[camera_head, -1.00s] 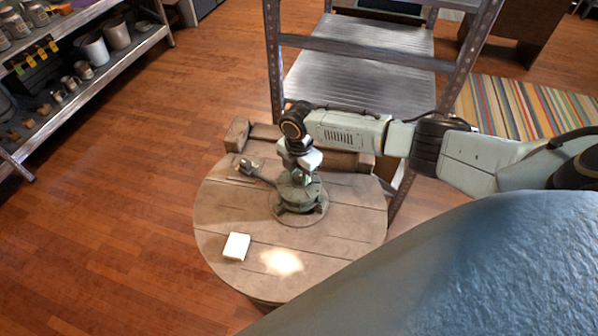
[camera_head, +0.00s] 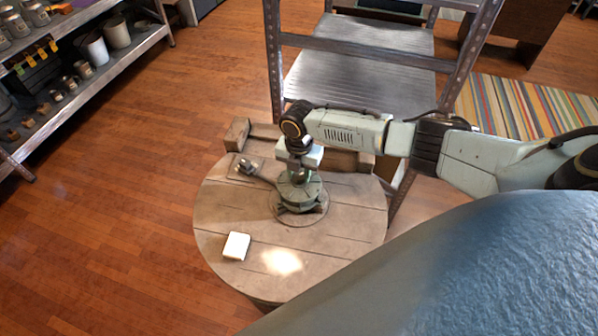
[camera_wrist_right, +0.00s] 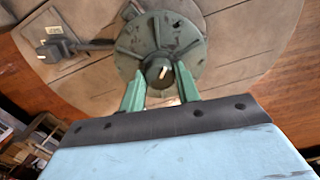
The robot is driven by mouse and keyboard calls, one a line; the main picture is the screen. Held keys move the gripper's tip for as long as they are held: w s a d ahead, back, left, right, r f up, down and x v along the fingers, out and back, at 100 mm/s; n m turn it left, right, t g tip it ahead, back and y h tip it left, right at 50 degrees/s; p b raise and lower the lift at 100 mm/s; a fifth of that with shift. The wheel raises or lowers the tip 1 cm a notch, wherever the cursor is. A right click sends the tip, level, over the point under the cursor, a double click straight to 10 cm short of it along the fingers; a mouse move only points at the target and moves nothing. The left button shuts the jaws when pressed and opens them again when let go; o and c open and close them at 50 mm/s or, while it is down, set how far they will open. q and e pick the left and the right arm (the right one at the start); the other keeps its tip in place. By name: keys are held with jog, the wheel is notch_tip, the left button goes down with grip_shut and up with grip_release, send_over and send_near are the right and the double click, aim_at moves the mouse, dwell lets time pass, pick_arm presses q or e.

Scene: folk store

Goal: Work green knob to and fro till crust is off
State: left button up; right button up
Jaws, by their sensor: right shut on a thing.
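A green round fitting (camera_head: 298,192) with ribs and a side arm stands on a round wooden top. It also shows in the right wrist view (camera_wrist_right: 178,34). The knob (camera_wrist_right: 157,70) at its centre looks dark green with a pale mark on its top. My right gripper (camera_wrist_right: 160,80) points down from above, with its green fingers shut on the knob from both sides. In the head view my right gripper (camera_head: 299,172) hides the knob. I cannot make out any crust clearly. My left gripper is not in view.
The round wooden top (camera_head: 228,205) carries a white block (camera_head: 236,246) at its front left and wooden blocks (camera_head: 237,134) at its back edge. A shelf with jars (camera_head: 105,72) is at far left; the floor between is clear.

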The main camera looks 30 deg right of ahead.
aim_at(299, 175)
jog(key=o, duration=1)
notch_tip(299, 175, up, 14)
jog(key=shift+f+p, duration=0.25)
jog(key=shift+p, duration=0.35)
